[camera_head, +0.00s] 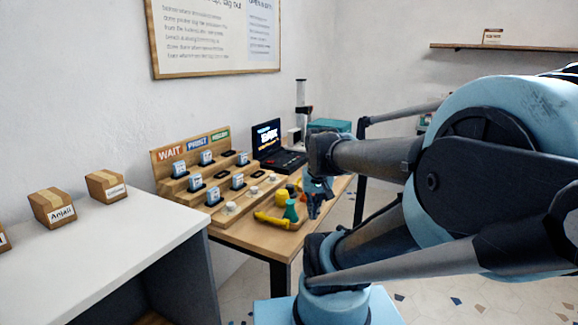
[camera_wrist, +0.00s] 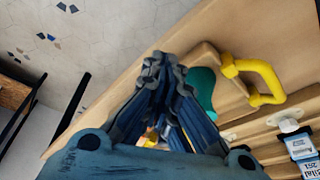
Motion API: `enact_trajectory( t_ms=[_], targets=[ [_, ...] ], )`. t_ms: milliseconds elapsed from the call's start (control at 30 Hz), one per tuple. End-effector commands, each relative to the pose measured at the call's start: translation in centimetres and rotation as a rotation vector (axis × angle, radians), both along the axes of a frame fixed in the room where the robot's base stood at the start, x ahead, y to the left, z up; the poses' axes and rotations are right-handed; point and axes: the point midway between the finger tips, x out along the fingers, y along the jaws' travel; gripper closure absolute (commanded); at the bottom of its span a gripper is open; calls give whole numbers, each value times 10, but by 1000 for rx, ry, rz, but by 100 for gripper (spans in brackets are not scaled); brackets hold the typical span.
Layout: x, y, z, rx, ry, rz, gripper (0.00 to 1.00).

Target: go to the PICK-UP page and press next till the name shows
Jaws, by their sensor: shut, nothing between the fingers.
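A small black device (camera_head: 280,155) with a raised lit screen (camera_head: 267,135) stands at the back of the wooden table. The screen shows blue and white lines, too small to read, so I cannot tell which page or name is on it. Its low black base lies in front of the screen; single keys cannot be made out. My gripper (camera_head: 318,203) is nearer the camera than the device, over the table's right edge. In the wrist view my gripper (camera_wrist: 165,75) has its fingers together, with nothing held. The device is not clearly visible in the wrist view.
A stepped wooden rack (camera_head: 190,160) marked WAIT and PRINT holds several tagged blocks. A yellow handle (camera_head: 277,222) and a green piece (camera_head: 291,211) lie near my gripper; the handle (camera_wrist: 262,80) also shows in the wrist view. A white counter (camera_head: 110,245) with labelled boxes stands left.

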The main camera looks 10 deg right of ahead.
Motion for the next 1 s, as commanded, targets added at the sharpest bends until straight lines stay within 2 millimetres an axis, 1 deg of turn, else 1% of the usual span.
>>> enact_trajectory(
  t_ms=[33,167,200,267,300,367,500,667,700,767,900,967,1000],
  targets=[
    [19,0,12,7,-19,-24,100],
    [65,0,35,30,-71,-89,100],
    [79,0,42,38,-87,-109,100],
    [100,0,51,50,-109,-138,100],
    [116,-1,57,59,-126,-158,100],
    [138,-1,65,71,-149,-187,100],
    [191,-2,82,105,-203,-255,100],
    [253,-3,97,147,-265,-329,100],
    [269,-3,100,159,-281,-348,100],
    [293,-3,104,177,-304,-375,100],
    [348,-5,110,219,-355,-437,100],
    [371,-5,111,239,-377,-463,100],
    [387,-6,111,253,-392,-481,100]
  ],
)
